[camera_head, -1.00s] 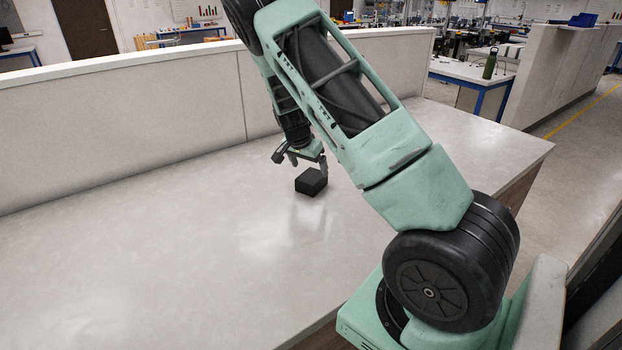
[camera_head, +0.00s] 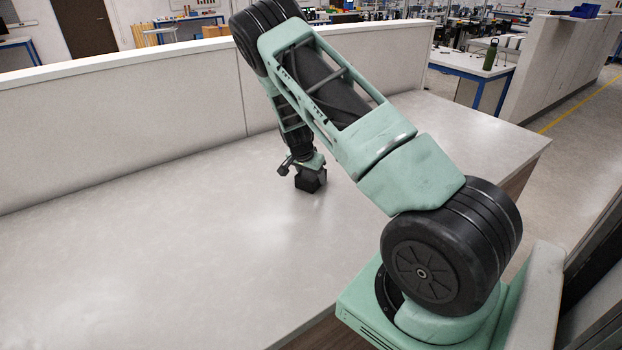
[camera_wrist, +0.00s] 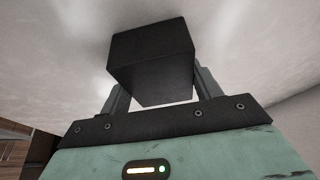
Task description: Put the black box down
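The black box (camera_head: 310,180) is a small dark block over the pale worktop (camera_head: 180,240), near its middle. My gripper (camera_head: 311,167) is right above it, pointing down. In the wrist view the box (camera_wrist: 152,62) sits between the two fingers of my gripper (camera_wrist: 160,88), with a finger against each side. The gripper looks shut on the box. In the head view the fingers are hard to make out. The box is at or very close to the worktop; I cannot tell whether its underside touches.
A low pale wall (camera_head: 120,130) runs along the worktop's back edge. The worktop to the left of the box is bare. A bench with a green bottle (camera_head: 490,54) stands beyond, at the upper right.

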